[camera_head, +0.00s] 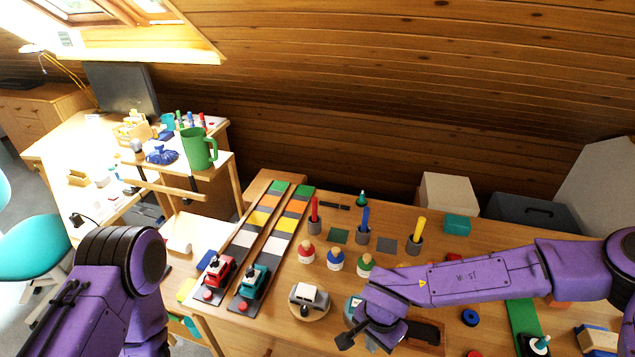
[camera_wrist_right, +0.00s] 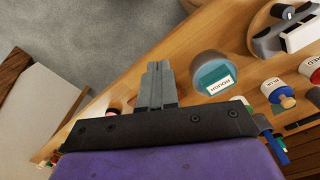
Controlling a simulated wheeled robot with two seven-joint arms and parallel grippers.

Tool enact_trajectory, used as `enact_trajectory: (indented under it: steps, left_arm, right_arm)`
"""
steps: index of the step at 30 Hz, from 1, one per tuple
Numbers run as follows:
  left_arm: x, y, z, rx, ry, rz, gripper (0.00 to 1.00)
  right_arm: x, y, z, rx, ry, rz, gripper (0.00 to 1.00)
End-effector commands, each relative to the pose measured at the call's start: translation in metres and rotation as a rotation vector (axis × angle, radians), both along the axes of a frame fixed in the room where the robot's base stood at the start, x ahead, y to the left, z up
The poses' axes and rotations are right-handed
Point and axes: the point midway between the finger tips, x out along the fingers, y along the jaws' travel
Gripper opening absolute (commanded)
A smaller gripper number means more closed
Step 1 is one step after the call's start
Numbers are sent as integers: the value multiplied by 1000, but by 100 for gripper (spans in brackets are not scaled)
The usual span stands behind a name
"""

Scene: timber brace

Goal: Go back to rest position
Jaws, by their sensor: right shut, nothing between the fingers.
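My right arm (camera_head: 460,278) reaches in from the right over the front of the wooden table (camera_head: 390,220). My right gripper (camera_head: 347,341) is low in the middle of the head view, near the table's front edge. In the right wrist view its two fingers (camera_wrist_right: 157,80) are together with nothing between them. A round grey piece with a teal top labelled "ROUGH" (camera_wrist_right: 213,80) stands beside the fingers, apart from them. My left arm (camera_head: 110,275) is at the lower left of the head view; its gripper does not show.
Red (camera_head: 217,272) and teal (camera_head: 254,283) toy vehicles stand on two coloured tracks. A toy car (camera_head: 309,297) sits on a round base. Capped bottles (camera_head: 335,261) and upright coloured sticks in holders (camera_head: 364,228) stand behind. A green mug (camera_head: 197,148) is at the back left.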

Motion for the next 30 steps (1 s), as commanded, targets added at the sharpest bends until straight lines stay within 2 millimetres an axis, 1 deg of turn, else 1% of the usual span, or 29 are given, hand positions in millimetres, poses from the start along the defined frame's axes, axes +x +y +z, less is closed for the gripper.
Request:
enact_trajectory:
  steps: [1, 5, 10, 14, 17, 20, 21, 23, 24, 26, 27, 29, 30]
  left_arm:
    - [0, 0, 0, 0, 0, 0, 67]
    - [0, 0, 0, 0, 0, 0, 67]
    - [0, 0, 0, 0, 0, 0, 67]
    - [0, 0, 0, 0, 0, 0, 67]
    - [0, 0, -5, 0, 0, 0, 67]
    - [0, 0, -16, 0, 0, 0, 67]
    - [0, 0, -21, 0, 0, 0, 67]
    - [0, 0, -30, -1, 1, 0, 67]
    - [0, 0, -37, -1, 1, 0, 67]
    - [0, 0, -51, -1, 1, 0, 67]
    - [0, 0, -62, 0, 0, 0, 67]
    - [-1, 0, -78, 0, 0, 0, 67]
    - [-1, 0, -87, 0, 0, 0, 67]
  right_arm:
    - [0, 1, 0, 0, 0, 2, 0]
    - [2, 2, 0, 1, -10, -91, 0]
    - [10, 2, -2, -3, -70, -190, 0]
    - [10, -6, -13, -28, -133, -264, 0]
    - [1, -16, -38, -63, -192, -301, 0]
    - [-19, -30, -75, -104, -255, -307, 0]
    - [-28, -37, -91, -118, -278, -301, 0]
    - [-46, -48, -116, -135, -309, -277, 0]
    - [-60, -57, -134, -145, -324, -252, 0]
    - [-87, -75, -165, -160, -337, -193, 0]
    - [-106, -89, -184, -168, -339, -143, 0]
    - [-135, -114, -209, -189, -324, -47, 0]
    - [-152, -131, -221, -208, -306, 23, 0]
